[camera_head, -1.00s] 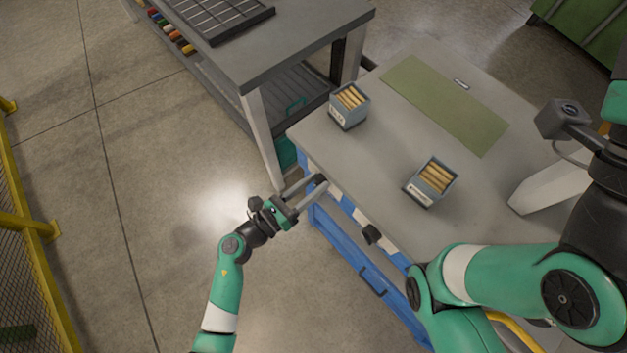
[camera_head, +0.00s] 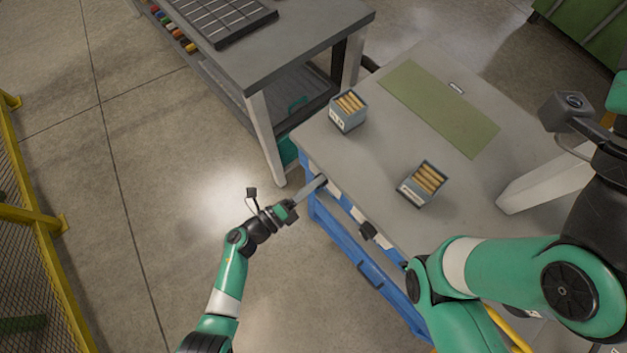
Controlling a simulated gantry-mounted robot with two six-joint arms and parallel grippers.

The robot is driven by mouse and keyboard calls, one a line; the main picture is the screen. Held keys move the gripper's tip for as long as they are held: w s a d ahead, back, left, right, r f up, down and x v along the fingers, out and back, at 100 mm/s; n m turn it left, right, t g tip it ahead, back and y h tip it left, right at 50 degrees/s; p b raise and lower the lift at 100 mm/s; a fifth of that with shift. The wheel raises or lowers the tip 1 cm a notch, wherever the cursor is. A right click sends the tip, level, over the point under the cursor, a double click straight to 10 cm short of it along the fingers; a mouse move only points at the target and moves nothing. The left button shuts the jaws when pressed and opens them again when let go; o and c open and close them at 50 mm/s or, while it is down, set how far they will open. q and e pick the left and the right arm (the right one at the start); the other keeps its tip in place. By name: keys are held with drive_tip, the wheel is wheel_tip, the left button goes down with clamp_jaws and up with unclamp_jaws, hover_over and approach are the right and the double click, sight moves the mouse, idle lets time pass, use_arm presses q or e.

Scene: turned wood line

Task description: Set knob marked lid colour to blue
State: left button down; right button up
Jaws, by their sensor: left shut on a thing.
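Two dark knobs stick out from the front edge of the grey-topped blue workbench (camera_head: 352,165). My left gripper (camera_head: 317,186) is shut on the far knob (camera_head: 321,180), with its fingers seen nearly edge-on. The near knob (camera_head: 368,230) stands free, closer to my right arm. The knobs' markings and the colour they point to cannot be read from here. My right arm crosses the lower right of the view, and its gripper is not in view.
Two small boxes of wooden pieces, one at the back left (camera_head: 348,112) and one nearer (camera_head: 422,184), stand on the bench beside a green mat (camera_head: 438,108). A second table (camera_head: 285,60) holds a dark tray (camera_head: 222,15). Open floor lies left of my left arm.

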use_arm(q)
drive_tip(key=shift+n, duration=0.4)
drive_tip(key=shift+c, duration=2.1)
unclamp_jaws()
drive_tip(key=shift+a, duration=0.1)
drive_tip(key=p+v, duration=0.3)
drive_tip(key=v, duration=0.8)
drive_tip(key=shift+s+p, duration=0.3)
drive_tip(key=shift+p, duration=0.1)
drive_tip(key=shift+a, duration=0.1)
